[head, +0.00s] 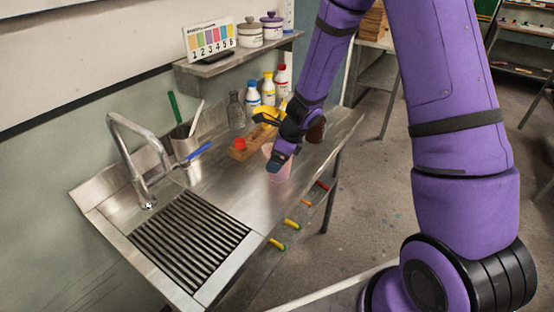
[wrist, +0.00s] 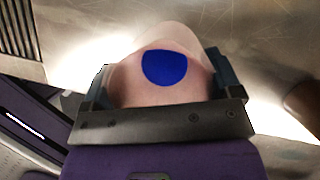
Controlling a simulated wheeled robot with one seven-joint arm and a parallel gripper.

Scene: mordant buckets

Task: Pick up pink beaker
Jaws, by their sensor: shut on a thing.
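The pink beaker (head: 283,172) stands upright on the steel counter in the head view, partly covered by my gripper (head: 279,160). In the wrist view the pink beaker (wrist: 178,82) sits between the two fingers of my gripper (wrist: 163,88), with a blue disc showing in front of its pink wall. The fingers are shut on the beaker from both sides. The beaker's base is close to or on the counter; I cannot tell whether there is a gap.
A wooden block with a red knob (head: 239,145) is left of the beaker. Bottles (head: 268,90) stand behind, and a brown jar (head: 317,130) is to the right. The sink grate (head: 190,245) and faucet (head: 135,150) are at left. Free counter lies toward the grate.

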